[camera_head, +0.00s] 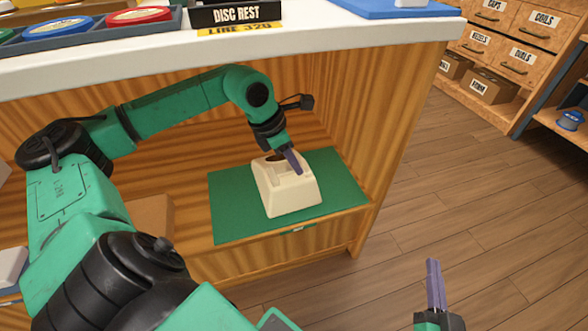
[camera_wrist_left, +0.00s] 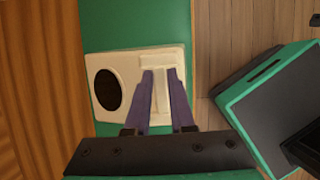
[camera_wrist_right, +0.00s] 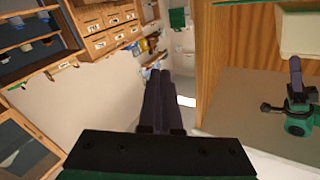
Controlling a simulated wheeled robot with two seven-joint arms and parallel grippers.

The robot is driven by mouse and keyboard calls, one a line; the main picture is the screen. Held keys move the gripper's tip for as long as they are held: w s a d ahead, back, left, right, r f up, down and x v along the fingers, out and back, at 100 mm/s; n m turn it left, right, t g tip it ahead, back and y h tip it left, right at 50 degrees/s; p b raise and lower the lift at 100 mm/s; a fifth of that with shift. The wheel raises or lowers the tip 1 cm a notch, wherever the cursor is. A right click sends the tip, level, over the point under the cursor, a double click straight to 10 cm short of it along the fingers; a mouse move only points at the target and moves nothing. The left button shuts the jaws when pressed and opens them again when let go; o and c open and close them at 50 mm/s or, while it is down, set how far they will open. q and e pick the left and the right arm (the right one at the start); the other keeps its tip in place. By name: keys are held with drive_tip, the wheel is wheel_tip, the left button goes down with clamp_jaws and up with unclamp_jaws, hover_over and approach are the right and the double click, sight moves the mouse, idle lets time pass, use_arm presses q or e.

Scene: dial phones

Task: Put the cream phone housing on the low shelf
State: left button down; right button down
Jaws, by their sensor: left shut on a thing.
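The cream phone housing (camera_head: 289,191) is at the green mat (camera_head: 229,212) on the low shelf under the counter. It looks upright, its base at the mat; contact underneath is hidden. My left gripper (camera_head: 292,160) reaches in from above and is shut on the raised bar at its top. The left wrist view shows the housing (camera_wrist_left: 112,66) with its round dark hole beside the fingers (camera_wrist_left: 160,75). My right gripper (camera_head: 434,265) is outside the shelf, over the floor, its fingers together and empty. The housing (camera_wrist_right: 302,30) also shows in the right wrist view.
A wooden side panel (camera_head: 385,120) closes the right of the shelf. A brown box (camera_head: 150,217) stands left of the mat. The wooden floor (camera_head: 470,195) is clear.

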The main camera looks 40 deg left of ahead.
use_arm(q)
drive_tip(key=shift+f+b, duration=0.4)
drive_tip(key=shift+f, duration=0.15)
drive_tip(key=shift+f+b, duration=0.4)
drive_tip(key=shift+f, duration=0.05)
use_arm(e)
drive_tip(key=w+d+r+t+y, duration=0.1)
drive_tip(key=r+t, duration=0.2)
drive_tip(key=r, duration=0.6)
drive_tip(key=w+d+r+n+t, duration=0.1)
drive_tip(key=w+r+t, duration=0.1)
drive_tip(key=r, duration=0.8)
drive_tip(key=shift+t+y, duration=0.4)
drive_tip(key=shift+t, duration=0.3)
drive_tip(key=shift+r, duration=0.1)
